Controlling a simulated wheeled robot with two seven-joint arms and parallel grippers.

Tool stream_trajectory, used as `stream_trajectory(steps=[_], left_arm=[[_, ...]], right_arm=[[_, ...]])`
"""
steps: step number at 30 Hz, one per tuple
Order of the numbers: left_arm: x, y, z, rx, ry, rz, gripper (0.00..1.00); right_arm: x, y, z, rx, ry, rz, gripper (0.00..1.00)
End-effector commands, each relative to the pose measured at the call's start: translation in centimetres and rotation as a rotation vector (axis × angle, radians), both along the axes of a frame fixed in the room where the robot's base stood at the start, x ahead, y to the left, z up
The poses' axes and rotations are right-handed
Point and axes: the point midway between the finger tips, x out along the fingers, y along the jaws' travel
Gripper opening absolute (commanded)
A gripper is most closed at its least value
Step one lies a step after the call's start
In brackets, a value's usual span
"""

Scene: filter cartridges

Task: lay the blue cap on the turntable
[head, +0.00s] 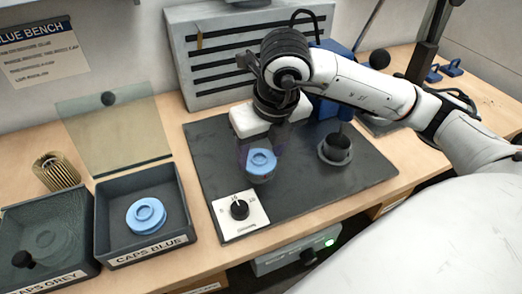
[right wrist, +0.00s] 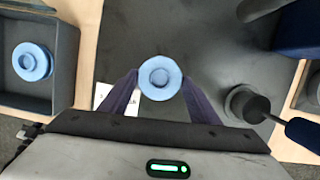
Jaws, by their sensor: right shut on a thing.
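My right gripper (right wrist: 160,82) is shut on a blue cap (right wrist: 160,77), a round light-blue piece with a raised ring. In the head view, this cap (head: 262,159) is over the dark mat, left of a small round grey fixture with a dark cylindrical top (head: 335,150). The fixture also shows in the wrist view (right wrist: 245,103), right of the gripper and apart from it. I cannot tell whether this fixture is the turntable; no other turntable shows clearly. My left gripper is not in view.
The bin marked CAPS BLUE (head: 112,229) holds blue caps (head: 146,215). A lidded bin marked CAPS GREY (head: 75,268) stands left of it. A dial plate (head: 240,226) lies at the mat's front. A slatted grey panel (head: 222,80) stands behind. The mat's front right is clear.

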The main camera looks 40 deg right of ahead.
Motion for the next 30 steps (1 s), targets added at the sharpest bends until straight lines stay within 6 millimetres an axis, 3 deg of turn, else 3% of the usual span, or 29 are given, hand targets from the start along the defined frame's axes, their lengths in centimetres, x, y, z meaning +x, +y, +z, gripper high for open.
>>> stream_trajectory(steps=[1, 2, 6, 19, 23, 30], left_arm=[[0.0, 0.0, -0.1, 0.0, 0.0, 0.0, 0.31], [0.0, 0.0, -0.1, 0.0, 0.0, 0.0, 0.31], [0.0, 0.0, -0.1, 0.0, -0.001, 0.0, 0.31], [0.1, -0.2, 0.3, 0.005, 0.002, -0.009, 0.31], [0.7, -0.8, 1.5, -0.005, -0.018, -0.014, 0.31], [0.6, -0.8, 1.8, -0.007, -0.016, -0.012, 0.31]], right_arm=[[0.0, 0.0, -0.1, 0.0, 0.0, 0.0, 0.35], [0.0, 0.0, -0.1, 0.0, 0.0, 0.0, 0.58], [0.0, 0.0, 0.0, 0.0, 0.0, 0.0, 0.78], [0.0, 0.0, 0.0, 0.0, 0.0, 0.0, 0.78], [-0.6, 0.1, 2.8, 0.0, -0.007, 0.002, 0.78], [-2.0, 0.3, 7.7, -0.001, -0.007, 0.001, 0.78]])
